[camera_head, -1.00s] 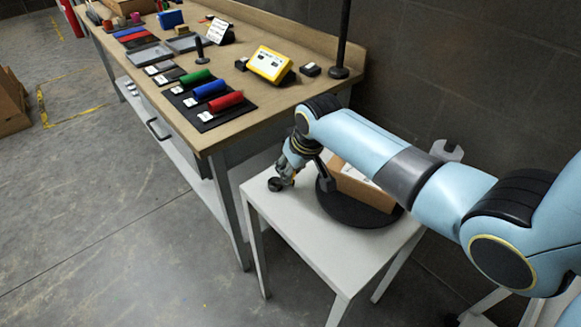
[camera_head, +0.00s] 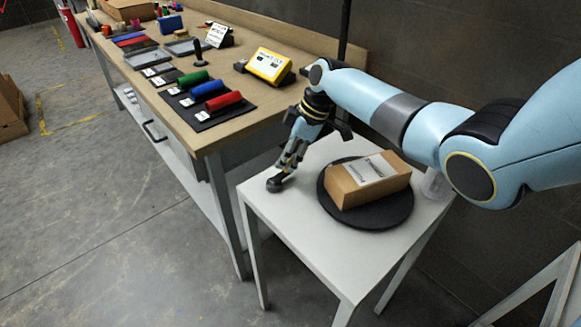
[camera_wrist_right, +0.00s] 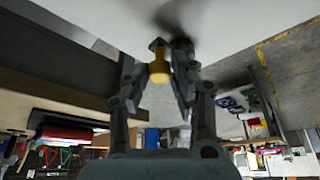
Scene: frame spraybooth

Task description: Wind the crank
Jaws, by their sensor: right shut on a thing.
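A crank stands at the near left corner of the small white table (camera_head: 300,240); its yellow handle (camera_wrist_right: 159,70) shows between my fingers in the right wrist view, with a dark crank part (camera_head: 274,185) low on the tabletop in the head view. My right gripper (camera_head: 280,176) points down there and is shut on the handle; it also shows in the wrist view (camera_wrist_right: 163,85). A black round turntable (camera_head: 395,216) lies on the table and carries a brown cardboard box (camera_head: 355,195) with a white label. My left gripper is not in view.
A long wooden workbench (camera_head: 225,128) stands to the left, with red (camera_head: 224,101), blue (camera_head: 208,89) and green (camera_head: 193,78) rollers and a yellow device (camera_head: 269,66). A dark post rises behind. The floor in front is clear.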

